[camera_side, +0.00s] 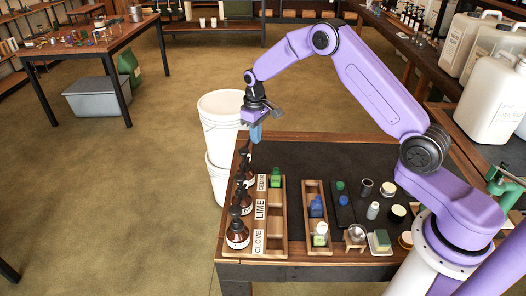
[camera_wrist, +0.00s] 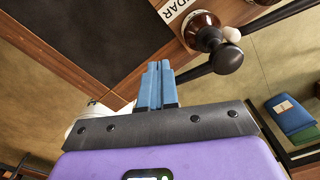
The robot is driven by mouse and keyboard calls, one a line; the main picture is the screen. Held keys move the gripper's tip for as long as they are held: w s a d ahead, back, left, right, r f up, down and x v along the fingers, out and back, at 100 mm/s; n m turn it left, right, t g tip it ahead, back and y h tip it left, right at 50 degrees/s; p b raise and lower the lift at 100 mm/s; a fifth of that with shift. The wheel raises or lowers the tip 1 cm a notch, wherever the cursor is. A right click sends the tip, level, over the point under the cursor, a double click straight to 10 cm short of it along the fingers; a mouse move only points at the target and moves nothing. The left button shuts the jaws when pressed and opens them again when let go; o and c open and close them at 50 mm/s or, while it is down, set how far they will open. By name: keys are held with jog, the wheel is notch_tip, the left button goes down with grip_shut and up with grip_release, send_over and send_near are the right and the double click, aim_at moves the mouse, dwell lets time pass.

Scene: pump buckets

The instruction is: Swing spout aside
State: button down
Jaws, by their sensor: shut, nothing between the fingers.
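My gripper (camera_side: 256,138) is over the far left corner of the work table, its blue fingers pointing down. In the wrist view the fingers (camera_wrist: 157,68) are together and hold nothing. The cedar bottle (camera_wrist: 200,22) is amber, with a black pump head (camera_wrist: 224,57). Its dark spout (camera_wrist: 195,72) reaches left toward my fingers; I cannot tell whether they touch. In the side view several amber pump bottles line the table's left edge, including the clove bottle (camera_side: 237,236). The cedar and lime bottles partly hide behind one another there.
White buckets (camera_side: 222,120) stand beside the table's left edge. A wooden label rack (camera_side: 272,215) runs beside the bottles, with a second wooden tray (camera_side: 315,190) to its right. Small jars and a sponge crowd the front right. The dark mat (camera_side: 330,152) is clear at the back.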

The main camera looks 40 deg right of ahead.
jog(key=shift+s, duration=0.15)
notch_tip(320, 180, up, 7)
jog(key=shift+s+d, duration=0.2)
jog(key=shift+s, duration=0.25)
dwell(0.7)
jog(key=shift+a, duration=0.1)
jog(key=s+a+r+n, duration=0.2)
jog(key=s+a+r, duration=0.15)
jog(key=s, duration=0.35)
jog(key=s+a+r+n, duration=0.1)
jog(key=s+a+r, duration=0.1)
jog(key=s+a, duration=0.3)
jog(key=s+a+r+n, duration=0.2)
jog(key=s+a, duration=0.1)
jog(key=s, duration=0.5)
jog(key=s+d+n, duration=0.2)
jog(key=s+d, duration=0.1)
jog(key=s, duration=0.8)
jog(key=s+d+n, duration=0.2)
jog(key=s+d, duration=0.1)
jog(key=s, duration=0.8)
jog(key=shift+s+r+n, duration=0.15)
jog(key=shift+r+n, duration=0.05)
jog(key=shift+n, duration=0.1)
